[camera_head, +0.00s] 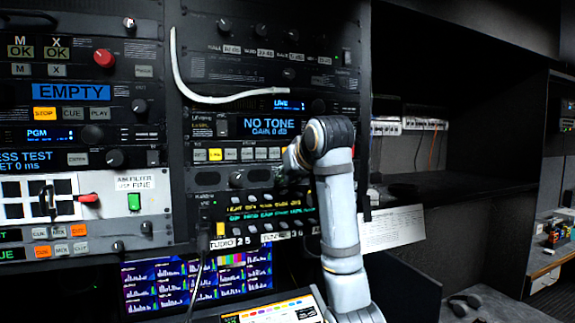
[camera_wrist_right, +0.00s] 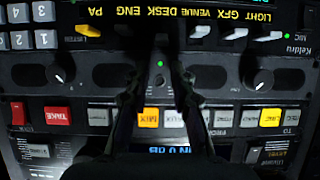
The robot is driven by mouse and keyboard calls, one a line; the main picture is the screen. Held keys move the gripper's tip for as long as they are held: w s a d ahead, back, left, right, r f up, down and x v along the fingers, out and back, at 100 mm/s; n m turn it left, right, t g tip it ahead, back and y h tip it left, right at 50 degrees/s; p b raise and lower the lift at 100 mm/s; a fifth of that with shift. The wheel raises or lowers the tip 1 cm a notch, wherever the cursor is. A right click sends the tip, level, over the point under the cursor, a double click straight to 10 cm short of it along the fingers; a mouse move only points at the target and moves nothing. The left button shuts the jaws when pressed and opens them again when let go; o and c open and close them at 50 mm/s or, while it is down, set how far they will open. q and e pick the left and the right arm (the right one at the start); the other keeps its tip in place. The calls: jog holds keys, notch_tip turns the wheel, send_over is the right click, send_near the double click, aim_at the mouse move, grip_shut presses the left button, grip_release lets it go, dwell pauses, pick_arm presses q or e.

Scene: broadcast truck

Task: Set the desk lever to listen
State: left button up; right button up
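My right gripper (camera_head: 288,163) is at the rack, at the lower intercom panel (camera_head: 208,204). In the right wrist view the panel is upside down, with a yellow row of names reading LIGHT, GFX, VENUE, DESK, ENG and PA. The DESK label (camera_wrist_right: 153,19) is just past the tips of my dark right fingers (camera_wrist_right: 162,45). The tips are close together, with a narrow strip of panel and a green light between them. The desk lever is not clear behind the tips, so its position and any contact cannot be told. My left gripper is out of view.
Neighbouring white levers (camera_wrist_right: 235,33) stand to one side, and a yellow-lit lever (camera_wrist_right: 88,30) to the other. Two knobs (camera_wrist_right: 62,78) flank the fingers. A row of lit buttons (camera_wrist_right: 58,116) lies close by. A monitor (camera_head: 140,288) is below the rack.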

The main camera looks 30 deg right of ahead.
notch_tip(320, 180, up, 7)
jog(key=shift+f, duration=0.1)
dwell(0.3)
jog(key=shift+a, duration=0.1)
